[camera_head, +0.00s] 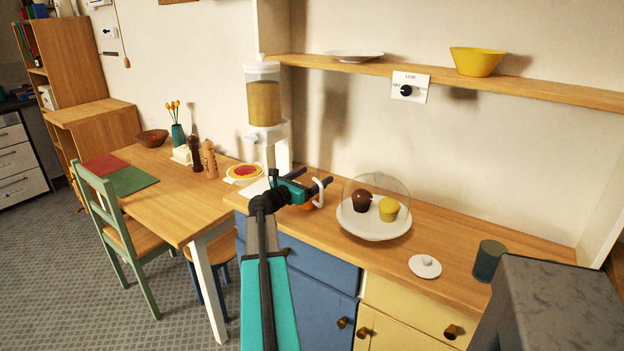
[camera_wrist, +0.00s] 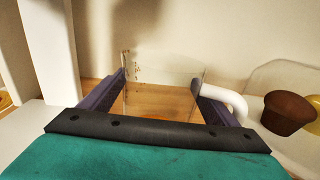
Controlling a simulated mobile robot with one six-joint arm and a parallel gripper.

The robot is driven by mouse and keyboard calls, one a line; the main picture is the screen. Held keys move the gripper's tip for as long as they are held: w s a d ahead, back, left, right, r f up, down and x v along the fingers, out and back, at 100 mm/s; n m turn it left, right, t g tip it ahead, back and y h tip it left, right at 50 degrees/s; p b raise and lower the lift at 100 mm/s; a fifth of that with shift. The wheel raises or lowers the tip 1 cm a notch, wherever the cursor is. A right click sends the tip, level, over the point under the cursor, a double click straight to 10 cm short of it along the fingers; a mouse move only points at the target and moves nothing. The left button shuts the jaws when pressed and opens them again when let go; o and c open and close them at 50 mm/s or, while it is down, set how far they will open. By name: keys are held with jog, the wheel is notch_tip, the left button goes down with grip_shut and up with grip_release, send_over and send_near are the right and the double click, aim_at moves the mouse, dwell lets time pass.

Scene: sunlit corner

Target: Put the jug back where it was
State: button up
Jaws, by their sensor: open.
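The jug (camera_wrist: 163,72) is clear with a white handle on its right, and stands on the wooden counter in the wrist view. In the head view its white handle (camera_head: 318,194) shows, with much of the jug hidden behind my gripper. My gripper (camera_head: 312,178) is open at the back left of the counter. In the wrist view its purple fingers (camera_wrist: 160,82) lie on either side of the jug, with the handle just beyond the right finger. I cannot tell whether either finger touches it.
A white dispenser (camera_head: 263,100) stands just left of the jug. A domed cake stand (camera_head: 368,228) with two muffins is close on the right. A white lid (camera_head: 425,266) and a dark canister (camera_head: 488,260) are farther right. A shelf (camera_head: 540,90) runs above the counter (camera_head: 455,232).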

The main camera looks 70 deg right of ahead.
jog(key=b+v, duration=0.1)
jog(key=v, duration=1.1)
dwell(0.7)
